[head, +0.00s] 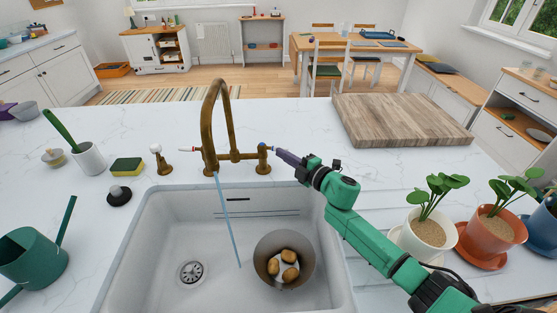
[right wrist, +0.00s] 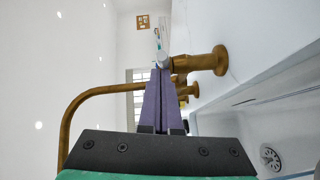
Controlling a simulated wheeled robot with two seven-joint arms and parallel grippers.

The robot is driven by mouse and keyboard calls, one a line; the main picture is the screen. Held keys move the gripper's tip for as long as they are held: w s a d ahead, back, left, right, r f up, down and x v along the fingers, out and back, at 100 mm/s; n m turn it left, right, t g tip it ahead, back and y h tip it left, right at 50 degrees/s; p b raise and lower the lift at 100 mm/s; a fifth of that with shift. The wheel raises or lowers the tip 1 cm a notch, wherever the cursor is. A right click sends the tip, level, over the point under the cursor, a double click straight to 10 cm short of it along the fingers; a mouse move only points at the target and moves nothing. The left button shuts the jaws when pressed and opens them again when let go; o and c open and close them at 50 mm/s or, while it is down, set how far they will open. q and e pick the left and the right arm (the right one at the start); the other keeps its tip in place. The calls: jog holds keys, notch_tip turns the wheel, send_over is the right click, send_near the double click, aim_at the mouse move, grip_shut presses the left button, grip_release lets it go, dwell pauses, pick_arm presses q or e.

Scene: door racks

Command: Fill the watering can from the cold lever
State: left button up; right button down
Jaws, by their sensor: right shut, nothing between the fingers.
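The green watering can (head: 32,258) stands on the counter left of the sink, at the picture's left edge, with nothing holding it. The brass tap (head: 207,125) arches over the sink, and a thin stream of water (head: 229,220) falls from it into the basin, left of the bowl. The right-hand lever (head: 268,148) is partly hidden at my right gripper's tips. My right gripper (head: 281,154) is shut and empty, its purple fingers (right wrist: 157,100) at that lever; I cannot tell whether they touch. The left lever (head: 190,150) has a red tip. My left gripper is out of view.
A metal bowl (head: 260,262) with several potatoes stands in the white sink (head: 150,255). A wooden board (head: 400,118) lies behind my right arm. Potted plants (head: 428,230) stand at the right. A sponge (head: 126,167), soap pump and utensil cup (head: 90,160) stand at the left.

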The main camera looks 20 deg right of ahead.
jog(key=shift+w+d+r+b, duration=0.2)
jog(key=shift+w+d+b, duration=0.6)
jog(key=shift+d, duration=0.25)
jog(key=shift+w+d+r, duration=0.1)
jog(key=shift+d+r, duration=0.05)
jog(key=p+v, duration=0.4)
jog(key=v, duration=0.8)
jog(key=shift+a, duration=0.35)
